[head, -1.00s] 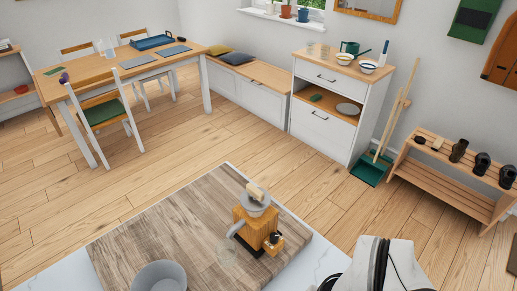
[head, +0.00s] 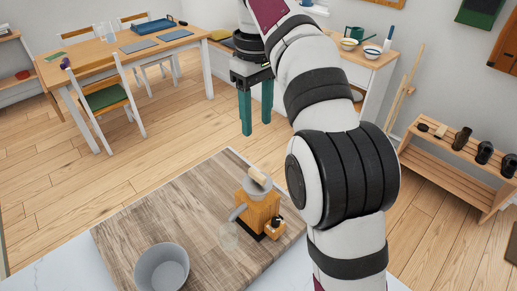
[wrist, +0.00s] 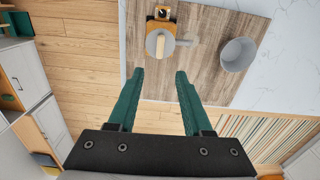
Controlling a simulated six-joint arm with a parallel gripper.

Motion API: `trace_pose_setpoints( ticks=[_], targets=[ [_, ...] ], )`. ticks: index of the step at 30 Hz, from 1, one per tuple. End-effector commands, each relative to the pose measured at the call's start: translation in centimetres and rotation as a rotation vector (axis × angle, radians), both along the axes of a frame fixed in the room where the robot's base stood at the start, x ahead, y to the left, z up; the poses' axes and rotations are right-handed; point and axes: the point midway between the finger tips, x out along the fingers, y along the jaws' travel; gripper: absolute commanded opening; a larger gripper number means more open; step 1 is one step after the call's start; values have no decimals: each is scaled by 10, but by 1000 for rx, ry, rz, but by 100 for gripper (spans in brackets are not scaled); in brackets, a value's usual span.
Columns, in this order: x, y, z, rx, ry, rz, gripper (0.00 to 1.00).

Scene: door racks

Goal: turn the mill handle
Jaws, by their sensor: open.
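The mill (head: 258,211) stands upright on the wooden board, with an orange-brown wooden body and a round grey top (head: 256,188). A grey bar (head: 237,212) sticks out at the mill's left side.
A grey bowl (head: 162,268) stands on the board (head: 150,215), left of the mill. A dining table and a shoe rack (head: 455,165) stand farther off.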

Motion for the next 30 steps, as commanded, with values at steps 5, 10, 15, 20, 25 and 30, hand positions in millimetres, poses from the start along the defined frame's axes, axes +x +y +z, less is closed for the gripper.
trace_pose_setpoints(
  ticks=[5,10,15,20,25,30],
  targets=[
    [-3,0,-46,2,5,-2,50],
    [-2,0,-97,3,4,-4,50],
    [-2,0,-131,4,1,-4,50],
    [-1,0,-145,5,-2,-5,50],
    [-1,0,-148,5,-2,-5,50],
    [-1,0,-148,4,-3,-5,39]
  ],
)
